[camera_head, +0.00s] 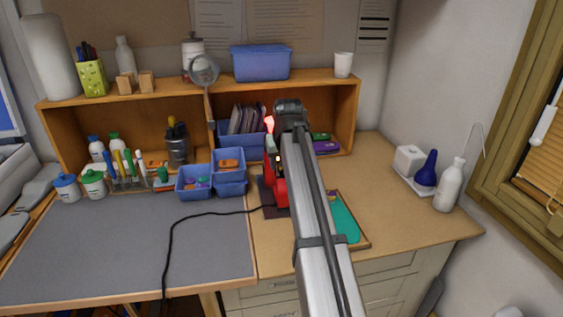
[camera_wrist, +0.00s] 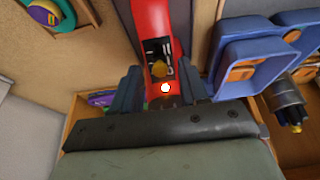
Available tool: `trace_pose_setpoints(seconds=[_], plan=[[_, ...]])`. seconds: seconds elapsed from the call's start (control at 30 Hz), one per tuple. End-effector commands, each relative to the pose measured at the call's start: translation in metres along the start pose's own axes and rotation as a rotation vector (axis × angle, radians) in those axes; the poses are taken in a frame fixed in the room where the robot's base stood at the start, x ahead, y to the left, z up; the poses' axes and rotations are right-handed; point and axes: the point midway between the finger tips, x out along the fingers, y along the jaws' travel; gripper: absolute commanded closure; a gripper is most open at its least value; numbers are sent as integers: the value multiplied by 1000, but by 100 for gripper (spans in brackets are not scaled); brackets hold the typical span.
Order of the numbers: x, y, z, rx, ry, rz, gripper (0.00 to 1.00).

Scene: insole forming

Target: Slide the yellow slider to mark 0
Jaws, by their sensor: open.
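The red device (camera_head: 279,190) stands on a dark base on the wooden desk, partly hidden behind my arm in the head view. In the wrist view the red device (camera_wrist: 152,18) runs down from the top edge, with a dark slot in its face. The yellow slider (camera_wrist: 159,67) sits in that slot; the scale marks are too small to read. My gripper (camera_wrist: 160,82) is open, with one dark finger on each side of the red device near the slider. I cannot tell whether either finger touches it. In the head view my arm's end mostly hides the fingers.
Blue bins (camera_head: 229,182) stand just left of the red device. A tray with a teal piece (camera_head: 345,218) lies to its right, partly behind my arm. The wooden shelf (camera_head: 300,80) rises behind. A black cable (camera_head: 185,218) crosses the grey mat (camera_head: 110,250).

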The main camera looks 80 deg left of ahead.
Motion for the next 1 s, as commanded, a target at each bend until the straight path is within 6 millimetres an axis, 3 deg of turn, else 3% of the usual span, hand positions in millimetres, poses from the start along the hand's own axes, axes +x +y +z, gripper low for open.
trace_pose_setpoints(seconds=[0.27, 0.7, 1.0], plan=[[1, 0, 0, 0, 0, 0, 57], [0, 0, 0, 0, 0, 0, 99], [0, 0, 0, 0, 0, 0, 100]])
